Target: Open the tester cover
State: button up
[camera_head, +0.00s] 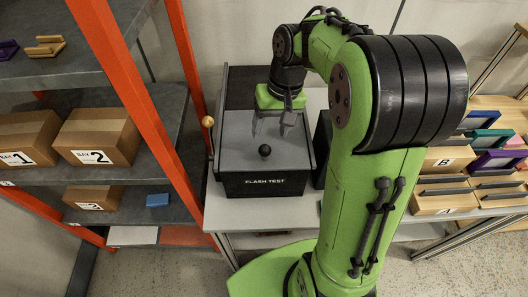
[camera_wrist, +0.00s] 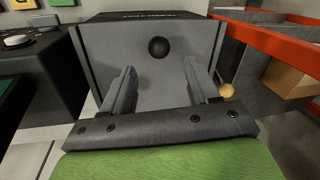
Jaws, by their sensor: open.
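The tester (camera_head: 264,184) is a dark box marked "FLASH TEST" on a bench. Its grey cover (camera_head: 236,147) lies over the top and looks shut, with a round black knob (camera_head: 264,150) near the front edge. The cover (camera_wrist: 190,45) and knob (camera_wrist: 158,47) also show in the wrist view. My gripper (camera_head: 271,131) is open and empty above the cover, a little behind the knob. In the wrist view my gripper (camera_wrist: 159,68) has its fingers apart, with the knob beyond the tips, roughly centred between them. I see no contact with the knob.
A tan ball (camera_head: 207,121) stands at the tester's left side, close to the orange shelf post (camera_head: 185,75). Shelves with cartons (camera_head: 97,136) stand left. A dark box (camera_head: 322,150) adjoins the tester's right. A rack of coloured trays (camera_head: 485,150) is far right.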

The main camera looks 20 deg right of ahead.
aim_at(266, 145)
jog(key=f, duration=0.3)
jog(key=a+f+b, duration=0.1)
jog(key=f, duration=0.1)
jog(key=f+b, duration=0.1)
jog(key=f, duration=0.2)
jog(key=shift+w+a+f, duration=0.15)
jog(key=shift+a+f, duration=0.15)
jog(key=shift+f, duration=0.05)
jog(key=shift+r, duration=0.1)
grip_shut()
